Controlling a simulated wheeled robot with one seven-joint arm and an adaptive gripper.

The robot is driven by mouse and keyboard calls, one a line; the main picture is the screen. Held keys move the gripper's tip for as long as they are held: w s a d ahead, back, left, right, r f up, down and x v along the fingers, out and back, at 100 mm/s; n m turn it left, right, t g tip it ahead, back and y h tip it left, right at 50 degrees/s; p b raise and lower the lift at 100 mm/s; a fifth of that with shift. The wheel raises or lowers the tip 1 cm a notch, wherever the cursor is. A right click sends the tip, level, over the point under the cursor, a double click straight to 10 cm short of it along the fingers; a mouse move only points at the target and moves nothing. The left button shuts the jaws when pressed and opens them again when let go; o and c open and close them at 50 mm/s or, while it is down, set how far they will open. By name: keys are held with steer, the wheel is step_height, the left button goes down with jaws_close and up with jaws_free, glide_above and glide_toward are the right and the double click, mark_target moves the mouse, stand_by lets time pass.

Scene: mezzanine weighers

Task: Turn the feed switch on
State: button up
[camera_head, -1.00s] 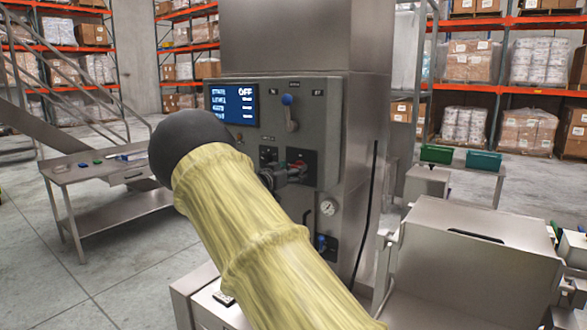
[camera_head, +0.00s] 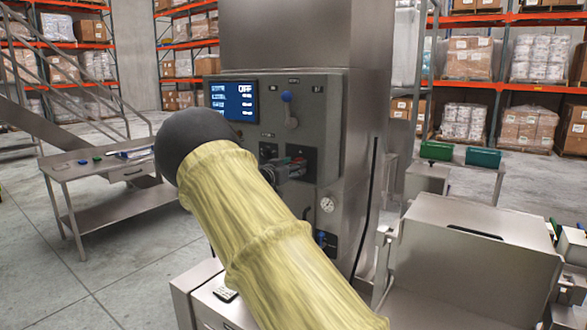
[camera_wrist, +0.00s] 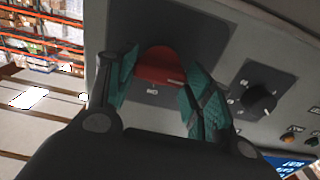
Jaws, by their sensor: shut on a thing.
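The feed switch is a red handle (camera_wrist: 158,68) on a dark plate of the grey control panel (camera_head: 335,100). In the wrist view the handle lies between the green-padded fingers of my gripper (camera_wrist: 166,80), which is shut on it. In the head view my gripper (camera_head: 286,169) is at the switch plate, small and partly hidden behind my arm, and only a little red shows there. The blue display (camera_head: 230,102) at the panel's upper left reads OFF.
A black rotary knob (camera_wrist: 258,98) sits close beside the switch. A blue-knobbed lever (camera_head: 289,110) is above it, and a pressure gauge (camera_head: 327,204) below. A steel table (camera_head: 85,172) stands left, a steel hopper (camera_head: 475,260) right.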

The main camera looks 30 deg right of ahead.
steer(key=shift+f, duration=0.1)
steer(key=m+b, duration=1.7)
steer(key=b, duration=0.2)
steer(key=shift+s+f+m+b, duration=0.1)
steer(key=shift+m+b, duration=0.2)
steer(key=o, duration=1)
steer(key=v, duration=1.2)
